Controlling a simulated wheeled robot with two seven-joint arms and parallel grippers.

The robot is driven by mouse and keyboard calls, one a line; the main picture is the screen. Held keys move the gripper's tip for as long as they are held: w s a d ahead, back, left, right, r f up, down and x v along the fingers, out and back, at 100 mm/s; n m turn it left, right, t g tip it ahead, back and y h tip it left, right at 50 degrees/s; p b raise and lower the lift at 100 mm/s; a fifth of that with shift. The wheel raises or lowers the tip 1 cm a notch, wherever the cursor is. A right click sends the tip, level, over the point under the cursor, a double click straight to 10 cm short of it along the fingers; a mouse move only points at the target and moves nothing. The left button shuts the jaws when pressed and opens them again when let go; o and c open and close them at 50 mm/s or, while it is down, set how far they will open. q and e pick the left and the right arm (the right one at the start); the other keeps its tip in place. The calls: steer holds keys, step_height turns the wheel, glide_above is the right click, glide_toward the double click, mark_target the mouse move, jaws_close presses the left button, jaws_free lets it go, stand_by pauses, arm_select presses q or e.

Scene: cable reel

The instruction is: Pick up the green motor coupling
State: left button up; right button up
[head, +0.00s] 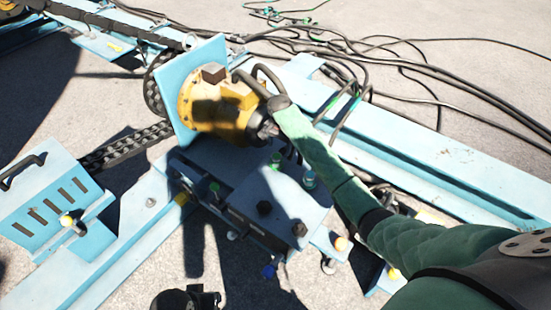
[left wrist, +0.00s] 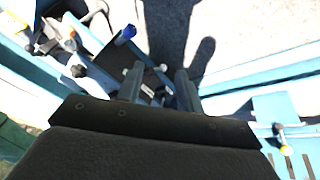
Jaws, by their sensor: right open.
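Green fittings sit on the dark-and-blue box below the yellow motor in the head view: one green fitting (head: 275,160) near the motor's end, a teal-green one (head: 309,179) to its right, and a small green one (head: 214,188) to the left. I cannot tell for sure which is the green motor coupling. My right gripper (head: 268,128) is open at the motor's dark end, just above the nearest green fitting; its fingertips are hard to make out. My left gripper shows in the left wrist view (left wrist: 158,82), open and empty, with its fingers apart above the equipment.
The yellow motor (head: 222,105) is mounted on a blue plate (head: 186,80). Black cables (head: 430,75) run across the back right. Blue frame beams (head: 450,165) lie on both sides. A blue slotted housing (head: 45,205) stands at the left.

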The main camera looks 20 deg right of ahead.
mark_target(277, 155)
steer(key=shift+f, duration=1.25)
arm_select(q)
steer(key=shift+s+a+r+g+p, duration=0.3)
steer(key=shift+a+r+p, duration=0.25)
steer(key=shift+r, duration=0.2)
arm_select(e)
steer(key=shift+w+a+f, duration=0.15)
steer(key=shift+a+f, duration=0.05)
steer(key=shift+f, duration=1.2)
steer(key=shift+w+a+f, duration=0.1)
steer(key=shift+a+f, duration=0.1)
steer(key=shift+f, duration=1.15)
steer(key=c, duration=1)
arm_select(q)
steer(key=shift+a, duration=0.1)
arm_select(e)
steer(key=shift+r, duration=0.1)
steer(key=shift+c, duration=0.9)
arm_select(q)
steer(key=shift+f, duration=0.1)
